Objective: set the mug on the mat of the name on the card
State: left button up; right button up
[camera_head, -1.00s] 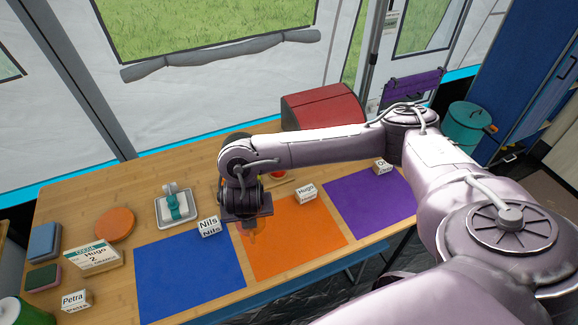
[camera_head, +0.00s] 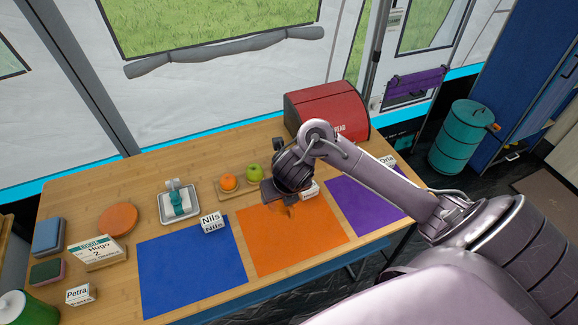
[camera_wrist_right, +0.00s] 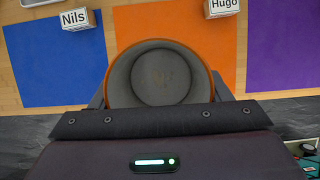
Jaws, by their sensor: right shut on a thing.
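The order card (camera_head: 97,252) at the left of the table reads "Hugo 2". The orange mat (camera_head: 290,246) has the Hugo name block (camera_head: 310,190) at its back edge, partly hidden by my gripper; the block also shows in the right wrist view (camera_wrist_right: 222,7). My right gripper (camera_head: 284,198) is over the back of the orange mat, shut on the mug. In the right wrist view the mug (camera_wrist_right: 160,77) has an orange outside and a grey, empty inside, and the orange mat lies behind it. Whether the mug touches the mat is hidden. My left gripper is out of view.
The blue mat (camera_head: 190,268) with the Nils block (camera_head: 213,222) lies left, the purple mat (camera_head: 365,205) with the Orla block right. Behind are a fruit board, a tray (camera_head: 180,203) and a red bread box (camera_head: 325,112). A Petra block (camera_head: 80,294) stands front left.

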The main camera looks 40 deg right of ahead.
notch_tip(320, 180, down, 15)
jog(key=b, duration=0.8)
jog(key=shift+f+b, duration=1)
jog(key=shift+f, duration=1.4)
jog(key=shift+f, duration=0.1)
jog(key=o, duration=1.2)
jog(key=shift+c, duration=0.2)
jog(key=p+v, duration=0.4)
jog(key=v, duration=0.8)
jog(key=shift+p, duration=0.4)
